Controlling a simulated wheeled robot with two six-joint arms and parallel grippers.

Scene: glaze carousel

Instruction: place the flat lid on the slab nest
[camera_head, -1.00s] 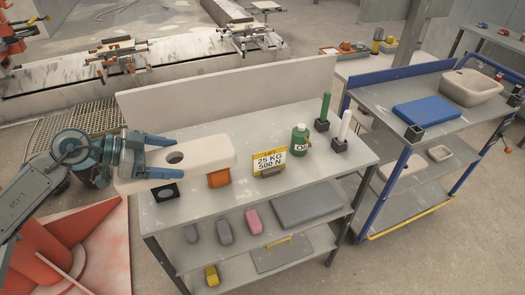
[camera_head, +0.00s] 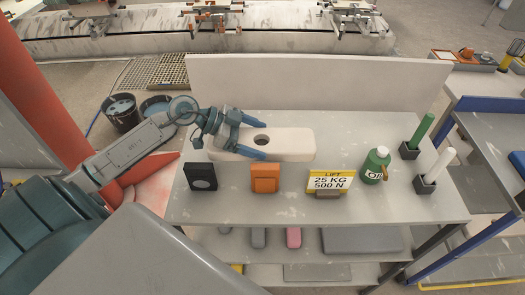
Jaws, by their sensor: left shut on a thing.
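The flat lid (camera_head: 290,145) is a long cream-white slab with rounded ends and a round dark hole. It appears level at the back left of the grey workbench (camera_head: 420,205), in front of the upright back panel. My left gripper (camera_head: 243,136) is at its left part, its blue fingers shut on the lid. I cannot tell whether the lid's underside touches the bench. I cannot make out which thing is the slab nest; the lid may hide part of the bench beneath it. My right gripper is not in view.
In front of the lid stand a black block (camera_head: 201,177) with a round face and an orange block (camera_head: 265,178). To the right are a yellow load sign (camera_head: 329,181), a green bottle (camera_head: 375,165), and green (camera_head: 419,132) and white (camera_head: 440,164) upright rods in black holders.

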